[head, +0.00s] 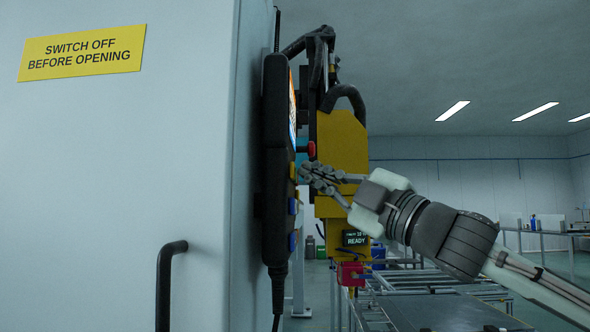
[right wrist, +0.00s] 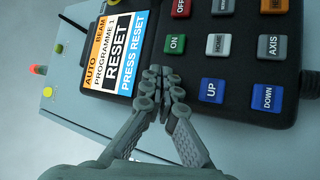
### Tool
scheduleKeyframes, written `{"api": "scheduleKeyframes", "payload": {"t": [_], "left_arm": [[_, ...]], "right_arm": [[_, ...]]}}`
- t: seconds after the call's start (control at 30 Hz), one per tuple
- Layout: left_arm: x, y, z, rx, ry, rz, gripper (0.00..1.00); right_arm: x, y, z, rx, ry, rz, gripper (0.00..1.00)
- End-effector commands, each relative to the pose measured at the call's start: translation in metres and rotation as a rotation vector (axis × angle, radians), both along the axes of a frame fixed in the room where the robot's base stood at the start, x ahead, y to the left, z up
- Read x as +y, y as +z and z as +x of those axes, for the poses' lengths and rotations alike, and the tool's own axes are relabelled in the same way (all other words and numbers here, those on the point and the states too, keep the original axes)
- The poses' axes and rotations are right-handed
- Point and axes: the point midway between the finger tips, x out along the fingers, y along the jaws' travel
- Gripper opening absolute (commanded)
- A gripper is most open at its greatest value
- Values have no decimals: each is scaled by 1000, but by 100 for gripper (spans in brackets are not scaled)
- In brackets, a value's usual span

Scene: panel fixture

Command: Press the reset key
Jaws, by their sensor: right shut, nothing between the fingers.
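The dark control pendant (head: 277,150) hangs on the cabinet side, seen edge-on in the head view. In the right wrist view its keypad (right wrist: 240,70) and lit screen (right wrist: 117,50) show; the screen reads RESET and PRESS RESET. I see a green ON key (right wrist: 175,44) and blue UP (right wrist: 212,90) and DOWN (right wrist: 267,97) keys. No key marked RESET is readable; the spot left of UP is covered by my fingers. My right gripper (head: 304,171) is shut and empty, its fingertips (right wrist: 165,83) close to the keypad. Contact cannot be told. My left gripper is out of view.
The cabinet (head: 120,180) with a black handle (head: 168,285) stands left of the pendant. A yellow machine part (head: 342,145) with hoses is behind my fingers, with a READY display (head: 356,239) below.

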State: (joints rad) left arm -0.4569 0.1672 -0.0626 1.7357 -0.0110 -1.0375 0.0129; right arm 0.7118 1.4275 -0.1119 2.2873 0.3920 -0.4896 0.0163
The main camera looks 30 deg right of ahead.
Motion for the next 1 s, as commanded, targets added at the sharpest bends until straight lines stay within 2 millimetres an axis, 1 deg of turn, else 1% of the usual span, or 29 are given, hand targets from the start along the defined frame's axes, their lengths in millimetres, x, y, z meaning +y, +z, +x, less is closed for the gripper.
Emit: {"api": "scheduleKeyframes", "payload": {"t": [1.0], "left_arm": [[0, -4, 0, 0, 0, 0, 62]], "right_arm": [[7, 0, 5, -1, -2, 2, 0]]}}
